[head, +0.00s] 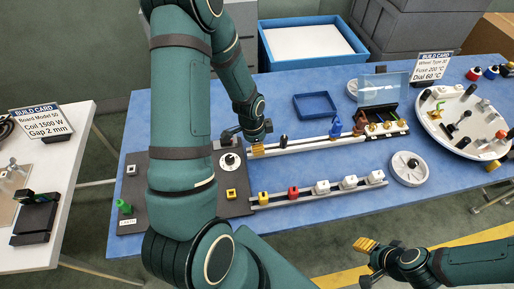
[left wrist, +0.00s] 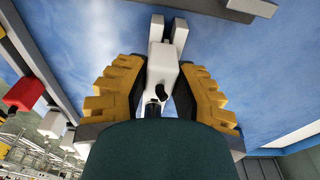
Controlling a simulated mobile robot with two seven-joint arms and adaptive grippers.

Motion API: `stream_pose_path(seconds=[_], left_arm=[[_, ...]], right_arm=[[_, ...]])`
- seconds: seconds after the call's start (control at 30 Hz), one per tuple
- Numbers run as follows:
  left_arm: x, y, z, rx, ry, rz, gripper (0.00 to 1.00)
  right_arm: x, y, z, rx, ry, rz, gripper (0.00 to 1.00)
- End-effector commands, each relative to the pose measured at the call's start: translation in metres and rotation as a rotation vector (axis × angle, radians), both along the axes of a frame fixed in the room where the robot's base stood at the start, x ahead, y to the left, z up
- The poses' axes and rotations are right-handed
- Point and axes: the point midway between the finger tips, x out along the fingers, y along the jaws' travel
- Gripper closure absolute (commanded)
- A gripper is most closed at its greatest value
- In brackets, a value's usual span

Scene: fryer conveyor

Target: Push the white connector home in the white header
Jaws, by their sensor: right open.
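My left gripper (head: 257,150) is low over the left end of the back rail in the head view. In the left wrist view its yellow, black-lined fingers (left wrist: 162,88) stand on either side of a white piece (left wrist: 163,65) with a small black part on it. I cannot tell whether the fingers touch it, nor whether it is the connector or the header. White blocks (head: 348,182) sit on the front rail; which is the header is unclear. My right gripper (head: 366,246) is open and empty, off the table's front edge.
The back rail (head: 305,144) carries a black knob and a blue part. A yellow and a red block (head: 293,192) sit on the front rail. A blue tray (head: 315,105), a white disc (head: 409,168) and a round white board (head: 440,125) stand farther right. Blue tabletop lies bare between the rails.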

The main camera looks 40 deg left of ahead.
Motion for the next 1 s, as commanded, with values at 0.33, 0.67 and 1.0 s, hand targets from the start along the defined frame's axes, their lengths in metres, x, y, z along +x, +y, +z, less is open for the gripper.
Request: stream_pose_path(seconds=[0.33,0.67,1.0], left_arm=[[-0.001,0.0,0.001,-0.001,0.002,0.0,1.0],[0.0,0.0,0.019,0.0,0.0,0.0,1.0],[0.0,0.0,0.037,-0.001,0.001,0.0,1.0]], right_arm=[[0.0,0.0,0.001,0.0,0.0,0.0,0.53],[0.0,0.0,0.014,0.0,0.0,0.0,0.53],[0.0,0.0,0.027,0.0,0.0,0.0,0.53]])
